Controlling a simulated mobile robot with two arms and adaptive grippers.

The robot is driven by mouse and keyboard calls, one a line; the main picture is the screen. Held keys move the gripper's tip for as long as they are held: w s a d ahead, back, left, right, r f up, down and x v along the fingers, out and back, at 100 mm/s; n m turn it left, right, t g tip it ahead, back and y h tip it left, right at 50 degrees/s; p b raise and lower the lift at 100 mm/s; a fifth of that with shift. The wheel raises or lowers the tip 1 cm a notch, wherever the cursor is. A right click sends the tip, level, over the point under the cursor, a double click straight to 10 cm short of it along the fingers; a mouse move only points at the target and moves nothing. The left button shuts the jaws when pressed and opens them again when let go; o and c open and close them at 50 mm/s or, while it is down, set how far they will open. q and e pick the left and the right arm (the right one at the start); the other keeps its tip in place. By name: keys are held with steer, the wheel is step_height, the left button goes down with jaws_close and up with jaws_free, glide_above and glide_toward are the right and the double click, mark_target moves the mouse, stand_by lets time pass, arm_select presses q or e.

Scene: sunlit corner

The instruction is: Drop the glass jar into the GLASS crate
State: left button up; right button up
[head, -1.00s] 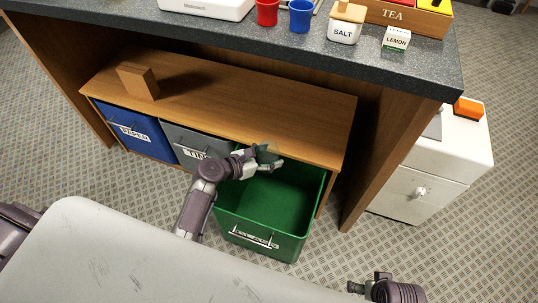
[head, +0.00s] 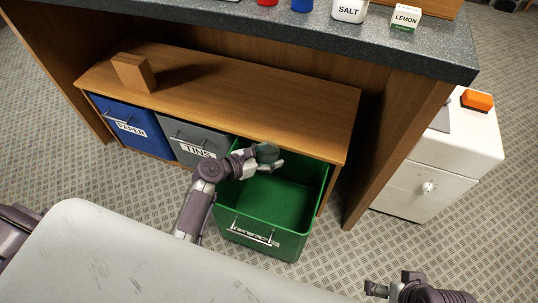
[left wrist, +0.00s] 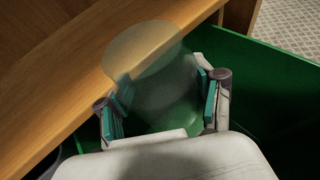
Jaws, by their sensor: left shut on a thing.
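The glass jar (left wrist: 150,62) is see-through and greenish. My left gripper (head: 264,161) is shut on it, with a finger on each side in the left wrist view. The jar also shows small in the head view (head: 267,152). The green GLASS crate (head: 285,200) is pulled out from under the wooden shelf and is open at the top. The gripper and jar are over the back left part of its opening, near the shelf edge. My right gripper (head: 392,284) is at the bottom right, empty, with its fingers apart.
The blue PAPER crate (head: 128,125) and the grey TINS crate (head: 192,146) sit under the shelf (head: 250,100), left of the green crate. A wooden block (head: 134,72) stands on the shelf. The dark counter (head: 300,30) overhangs above. A white cabinet (head: 425,180) stands at the right.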

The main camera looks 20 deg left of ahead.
arm_select(q)
steer(key=shift+r, duration=0.1)
steer(key=o, duration=1.4)
steer(key=v, duration=1.2)
